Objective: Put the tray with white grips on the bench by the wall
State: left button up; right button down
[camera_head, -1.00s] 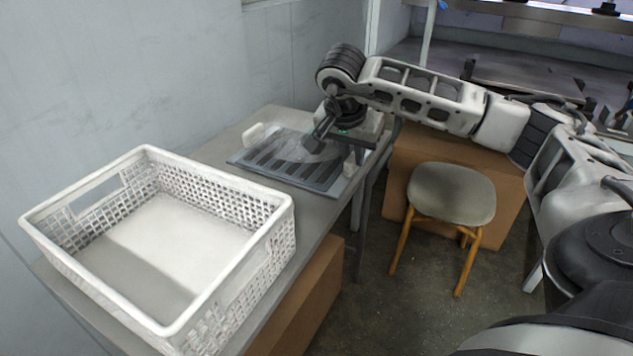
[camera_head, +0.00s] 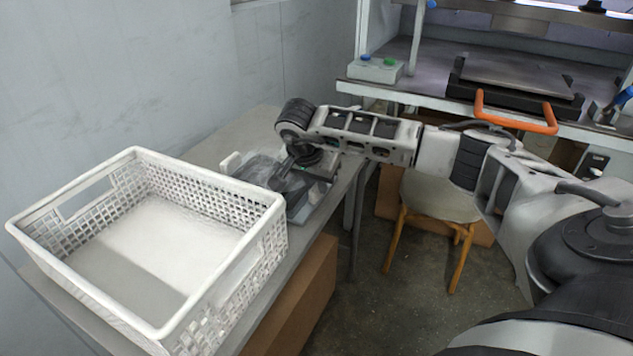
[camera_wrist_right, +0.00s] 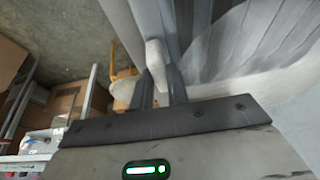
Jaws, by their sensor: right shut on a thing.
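The tray (camera_head: 302,212) is dark with pale slots and has white grips. It is at the bench (camera_head: 238,136) by the wall, just behind the white basket; I cannot tell whether it rests flat or hovers slightly. One white grip (camera_head: 230,163) shows at its far left side. My right gripper (camera_head: 284,177) reaches over the tray, and the arm hides much of it. In the right wrist view my fingers (camera_wrist_right: 160,88) are shut on the other white grip (camera_wrist_right: 156,53), with the slotted tray surface beyond. My left gripper is not in view.
A white perforated basket (camera_head: 273,222) fills the near part of the bench, close to the tray. A cardboard box (camera_head: 305,290) is under the bench. A stool (camera_head: 440,200) stands right of it. A press table (camera_head: 420,92) with an orange handle (camera_head: 515,121) is at the back right.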

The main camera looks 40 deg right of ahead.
jog(key=c, duration=1.4)
grip_release()
pick_arm(q)
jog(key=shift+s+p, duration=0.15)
jog(key=shift+p, duration=0.35)
pick_arm(e)
jog(key=shift+o, duration=0.2)
jog(key=v, duration=1.2)
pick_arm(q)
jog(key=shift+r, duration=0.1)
